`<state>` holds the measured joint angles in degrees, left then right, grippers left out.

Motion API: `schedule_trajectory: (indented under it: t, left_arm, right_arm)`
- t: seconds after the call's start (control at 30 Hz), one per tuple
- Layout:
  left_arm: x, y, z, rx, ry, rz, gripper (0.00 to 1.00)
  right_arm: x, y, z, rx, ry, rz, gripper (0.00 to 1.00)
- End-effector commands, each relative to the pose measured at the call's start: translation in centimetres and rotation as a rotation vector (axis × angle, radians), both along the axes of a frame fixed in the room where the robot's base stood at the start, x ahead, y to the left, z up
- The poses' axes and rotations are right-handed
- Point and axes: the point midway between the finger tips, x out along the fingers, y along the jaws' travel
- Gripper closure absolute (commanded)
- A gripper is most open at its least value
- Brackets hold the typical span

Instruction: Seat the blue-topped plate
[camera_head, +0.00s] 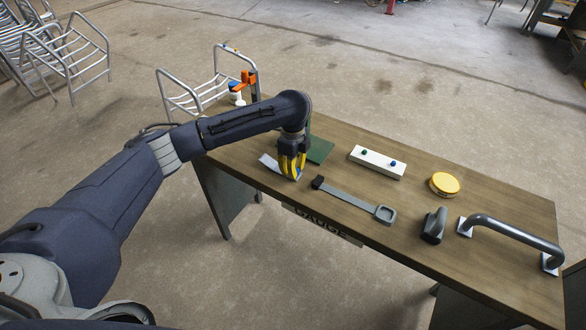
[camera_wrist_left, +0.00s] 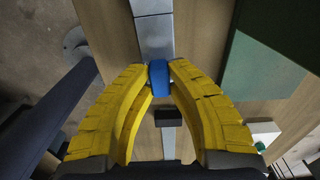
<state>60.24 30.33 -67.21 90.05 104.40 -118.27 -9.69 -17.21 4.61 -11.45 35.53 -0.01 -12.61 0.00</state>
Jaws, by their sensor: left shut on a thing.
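My left gripper (camera_head: 292,172) has yellow fingers and is low over the left half of the wooden table. In the left wrist view my left gripper (camera_wrist_left: 160,76) is shut on a blue knob (camera_wrist_left: 159,75). A flat silver-grey plate (camera_wrist_left: 154,35) extends away from the knob; its far end is cut off by the frame. In the head view the plate (camera_head: 267,161) shows just left of the fingers, and they mostly hide the blue part. I cannot tell whether the plate touches the table. My right gripper is not in view.
A green panel (camera_head: 319,150) lies behind the gripper. A grey tool with a black end (camera_head: 345,196) lies close on its right. Farther right are a white block with knobs (camera_head: 377,162), a yellow tin (camera_head: 445,183), a dark grey part (camera_head: 435,225) and a bar handle (camera_head: 510,236). A metal frame (camera_head: 175,100) stands behind left.

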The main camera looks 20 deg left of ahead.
Motion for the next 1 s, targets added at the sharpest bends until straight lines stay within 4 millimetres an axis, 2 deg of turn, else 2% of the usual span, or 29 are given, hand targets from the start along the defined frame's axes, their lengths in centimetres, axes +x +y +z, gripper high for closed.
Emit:
schedule_trajectory:
  t: [1.0]
  left_arm:
    - [0.0, 0.0, 3.9, 0.001, -0.001, 0.000, 1.00]
  right_arm:
    - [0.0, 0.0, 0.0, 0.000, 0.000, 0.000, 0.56]
